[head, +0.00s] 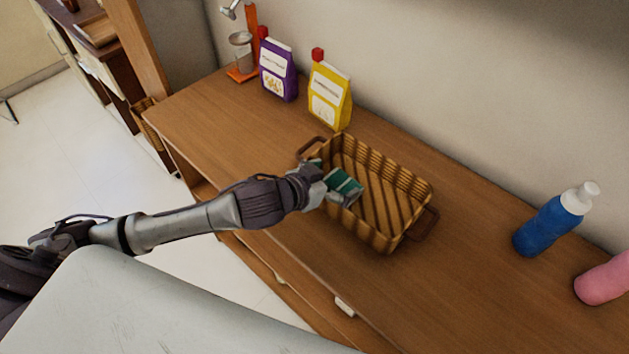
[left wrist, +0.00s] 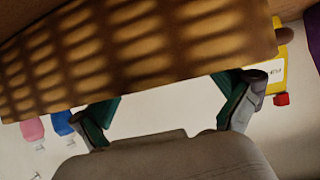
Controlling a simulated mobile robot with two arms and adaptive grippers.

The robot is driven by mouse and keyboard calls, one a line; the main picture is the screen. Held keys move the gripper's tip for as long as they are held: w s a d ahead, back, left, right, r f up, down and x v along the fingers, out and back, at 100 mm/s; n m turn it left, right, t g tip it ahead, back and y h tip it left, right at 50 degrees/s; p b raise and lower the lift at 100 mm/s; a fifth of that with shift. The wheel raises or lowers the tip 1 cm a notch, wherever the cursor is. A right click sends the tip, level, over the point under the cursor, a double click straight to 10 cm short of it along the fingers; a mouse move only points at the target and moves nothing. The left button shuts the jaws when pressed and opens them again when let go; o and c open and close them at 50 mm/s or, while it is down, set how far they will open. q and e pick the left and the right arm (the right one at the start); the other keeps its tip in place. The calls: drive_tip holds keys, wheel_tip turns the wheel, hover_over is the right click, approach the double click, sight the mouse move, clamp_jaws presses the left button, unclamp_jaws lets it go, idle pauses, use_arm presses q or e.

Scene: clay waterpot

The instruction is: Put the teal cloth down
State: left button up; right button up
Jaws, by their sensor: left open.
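My left gripper (head: 335,178) is over the near left part of a wicker basket (head: 412,178) on the wooden counter. Its fingers carry teal-green parts. In the left wrist view the two fingers of the gripper (left wrist: 167,100) stand wide apart, with nothing seen held between them. A brown patterned surface (left wrist: 140,50), likely the basket, fills the top of that view. I cannot make out a separate teal cloth in either view. The basket floor behind the gripper and arm is partly hidden. My right gripper is not in view.
A purple bag (head: 279,72) and a yellow bag (head: 329,98) stand behind the basket along the wall. An orange stand (head: 242,73) is at the far left. A blue bottle (head: 548,226) and a pink bottle (head: 605,282) stand at right. Counter is clear between basket and bottles.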

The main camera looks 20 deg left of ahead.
use_arm(q)
drive_tip(key=v, duration=0.9)
drive_tip(key=shift+r+b, duration=0.25)
drive_tip(key=shift+b, duration=0.1)
